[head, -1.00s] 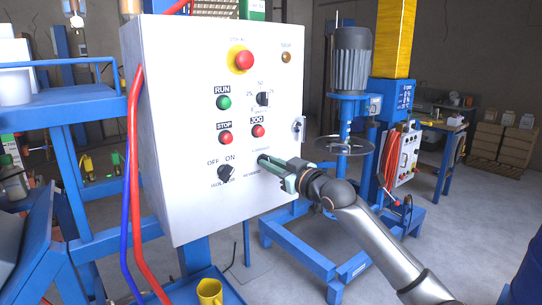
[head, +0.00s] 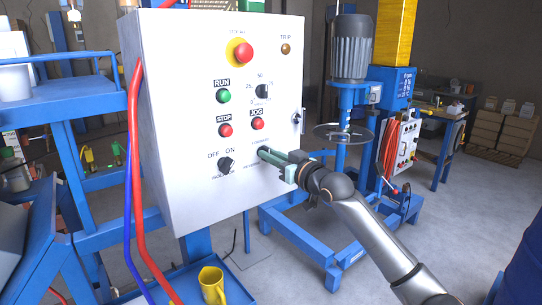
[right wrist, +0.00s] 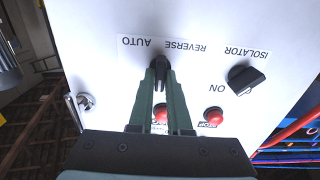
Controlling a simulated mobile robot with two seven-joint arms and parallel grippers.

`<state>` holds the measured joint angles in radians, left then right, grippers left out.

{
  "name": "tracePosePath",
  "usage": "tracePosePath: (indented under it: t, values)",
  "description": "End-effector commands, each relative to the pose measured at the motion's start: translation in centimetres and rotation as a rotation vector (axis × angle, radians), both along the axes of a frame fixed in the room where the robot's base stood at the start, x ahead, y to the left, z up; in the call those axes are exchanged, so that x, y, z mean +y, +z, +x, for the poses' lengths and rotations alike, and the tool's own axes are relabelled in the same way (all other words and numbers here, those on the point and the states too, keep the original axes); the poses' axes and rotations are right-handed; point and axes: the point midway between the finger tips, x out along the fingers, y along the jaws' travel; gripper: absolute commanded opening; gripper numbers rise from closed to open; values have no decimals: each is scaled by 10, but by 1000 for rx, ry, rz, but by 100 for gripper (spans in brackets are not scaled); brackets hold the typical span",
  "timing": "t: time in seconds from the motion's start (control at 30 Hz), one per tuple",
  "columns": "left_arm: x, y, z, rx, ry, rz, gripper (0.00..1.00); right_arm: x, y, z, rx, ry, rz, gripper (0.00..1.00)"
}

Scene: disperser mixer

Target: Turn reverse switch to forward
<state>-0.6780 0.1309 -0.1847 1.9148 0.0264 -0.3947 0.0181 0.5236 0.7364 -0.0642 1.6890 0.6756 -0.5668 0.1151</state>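The reverse switch (right wrist: 160,66) is a small black knob on the white control box front, with upside-down lettering reading REVERSE and AUTO above it in the right wrist view. My right gripper (right wrist: 160,76) has its two green fingers on either side of the knob. The fingertips appear to touch it, leaving no clear gap. In the head view my right gripper (head: 264,152) reaches in from the right and hides most of the switch, so its exact setting is hard to read. My left gripper is not in view.
The control box (head: 180,190) carries the black isolator knob (head: 225,165), green RUN button (head: 223,96), red STOP button (head: 225,130) and red JOG button (head: 257,124) close by. A yellow mug (head: 212,285) stands below. The blue mixer (head: 345,110) stands behind to the right.

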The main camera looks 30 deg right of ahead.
Motion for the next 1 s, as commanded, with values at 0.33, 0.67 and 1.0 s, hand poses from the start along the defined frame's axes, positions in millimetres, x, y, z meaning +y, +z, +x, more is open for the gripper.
tracePosePath:
  t: [0.33, 0.67, 1.0]
  values:
    - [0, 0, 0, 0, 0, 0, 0, 0, 0, 0, 0, 0, -1, 45]
    - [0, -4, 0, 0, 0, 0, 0, -2, -2, -12, 1, -1, -2, 45]
    - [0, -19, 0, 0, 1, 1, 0, -5, -4, -70, 3, 0, -4, 45]
